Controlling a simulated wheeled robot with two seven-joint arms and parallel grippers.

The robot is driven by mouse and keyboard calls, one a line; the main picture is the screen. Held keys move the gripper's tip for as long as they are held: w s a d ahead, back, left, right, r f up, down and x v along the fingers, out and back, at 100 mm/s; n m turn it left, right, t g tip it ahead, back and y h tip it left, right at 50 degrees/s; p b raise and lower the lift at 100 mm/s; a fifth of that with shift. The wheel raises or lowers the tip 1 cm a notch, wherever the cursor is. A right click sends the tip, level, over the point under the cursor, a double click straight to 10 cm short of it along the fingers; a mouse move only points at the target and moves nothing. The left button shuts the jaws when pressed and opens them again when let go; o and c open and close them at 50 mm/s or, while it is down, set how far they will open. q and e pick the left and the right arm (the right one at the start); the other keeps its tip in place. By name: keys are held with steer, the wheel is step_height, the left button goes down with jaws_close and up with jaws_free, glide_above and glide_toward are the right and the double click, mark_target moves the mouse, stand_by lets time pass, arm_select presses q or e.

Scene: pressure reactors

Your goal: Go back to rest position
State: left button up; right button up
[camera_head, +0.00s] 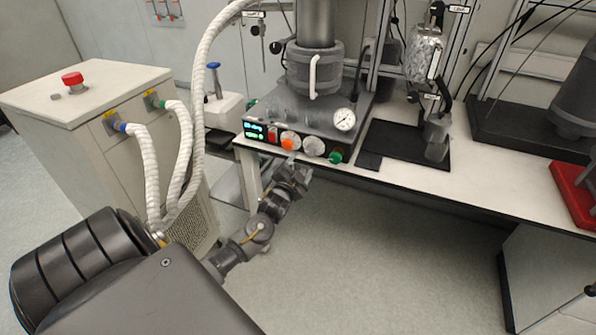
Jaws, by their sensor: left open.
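My left gripper (291,166) is at the end of my left arm, which reaches up from the lower left. It is open, and its tips are in front of the control panel of the pressure reactor (313,70), near the orange knob (289,144). I cannot tell whether the tips touch the panel. No object shows in the left gripper. My right gripper is not in view.
The reactor stands on a white bench (475,185) whose front edge lies just beyond my left gripper. A white cabinet (85,110) with a red button (72,79) and thick white hoses (146,165) stands at the left. Floor (370,270) in front of the bench is clear.

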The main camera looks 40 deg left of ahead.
arm_select(q)
steer(key=shift+v, duration=0.9)
step_height(320, 180, down, 18)
steer(key=s+d+n+g+h, duration=0.1)
steer(key=s+n+g+h, duration=0.1)
steer(key=s+g, duration=0.15)
steer(key=s+d+f+g+h, duration=0.1)
steer(key=s+d+f+g, duration=0.15)
steer(key=s+f, duration=0.45)
steer(key=s+d+f+g, duration=0.2)
steer(key=s+d+f, duration=0.1)
steer(key=f, duration=0.7)
steer(key=s+d+f+g+h, duration=0.1)
steer(key=s+d+f+g, duration=0.15)
steer(key=s+f, duration=0.45)
steer(key=s+d+f+g, duration=0.1)
steer(key=s+d+f, duration=0.3)
steer(key=s, duration=0.5)
steer(key=s+d+f+g+h, duration=0.1)
steer(key=s+d+f+g, duration=0.1)
steer(key=s, duration=0.9)
steer(key=s+d+f+g, duration=0.2)
steer(key=s+d+f, duration=0.3)
steer(key=s, duration=0.6)
steer(key=shift+d+n+h, duration=0.3)
steer(key=shift+d+h, duration=0.1)
steer(key=shift+d, duration=0.15)
